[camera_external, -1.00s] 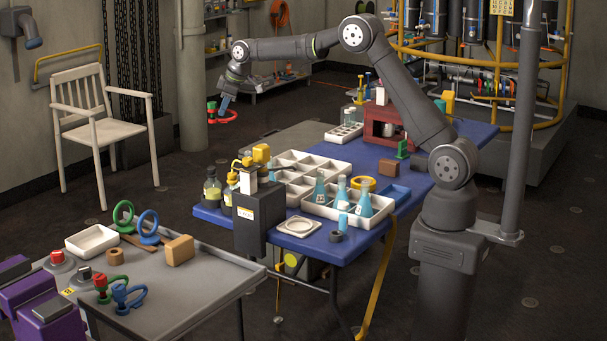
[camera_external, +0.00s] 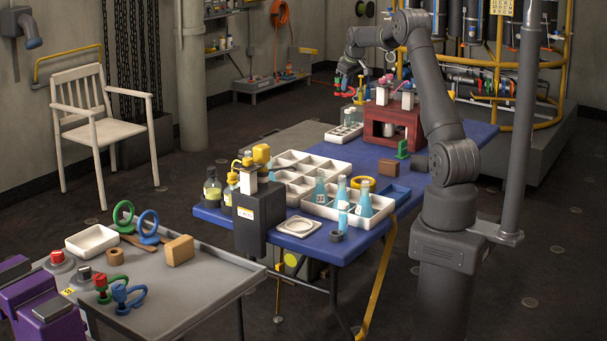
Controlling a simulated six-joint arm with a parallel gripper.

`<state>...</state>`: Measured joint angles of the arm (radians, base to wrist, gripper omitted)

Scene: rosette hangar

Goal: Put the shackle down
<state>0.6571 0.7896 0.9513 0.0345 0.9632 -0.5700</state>
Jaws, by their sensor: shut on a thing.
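My gripper (camera_external: 347,82) is shut on the red shackle (camera_external: 343,93), which has a green part. It holds the shackle in the air by the far end of the blue table (camera_external: 385,165), near the small bottles there. The picture does not show clearly whether the shackle is over the table or beyond its edge. A green shackle (camera_external: 106,287) with a red part and a blue shackle (camera_external: 129,296) with a red part lie on the grey table (camera_external: 200,290) at the front left.
A dark red box-like stand (camera_external: 378,115) is close to my gripper on the blue table. White divided trays (camera_external: 310,160) and flasks fill the middle. A yellow pipe frame (camera_external: 480,58) rises behind. The grey table's right side is clear.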

